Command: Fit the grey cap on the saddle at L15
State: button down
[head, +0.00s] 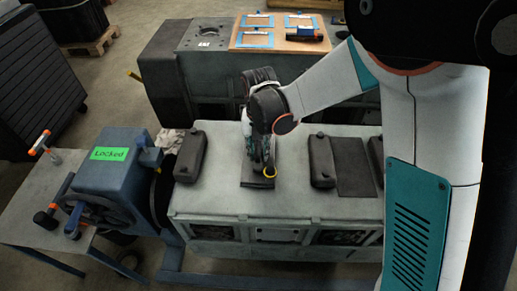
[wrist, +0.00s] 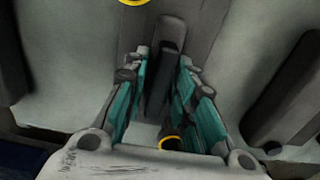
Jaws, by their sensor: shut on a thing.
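My gripper (head: 258,160) points down over the grey engine block, above a dark flat pad (head: 250,184) on its top. In the wrist view its teal fingers (wrist: 163,65) close on both sides of a narrow dark grey piece (wrist: 168,38), which looks like the grey cap. In the head view the fingers mostly hide this piece. I cannot tell whether it touches the pad. A yellow ring (head: 270,171) shows by the fingertips. The wrist view shows one yellow ring at the top (wrist: 132,2) and another between the fingers (wrist: 170,143). No L15 label is readable.
Dark covers stand left (head: 191,155) and right (head: 321,161) of my gripper on the engine block (head: 225,200). A bare dark pad (head: 355,167) lies farther right. A blue machine marked "Locked" (head: 110,154) stands at left. A board with blue frames (head: 280,44) lies behind.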

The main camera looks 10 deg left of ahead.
jog(key=c, duration=1.2)
grip_release()
jog(key=shift+c, duration=0.2)
notch_tip(320, 180, up, 12)
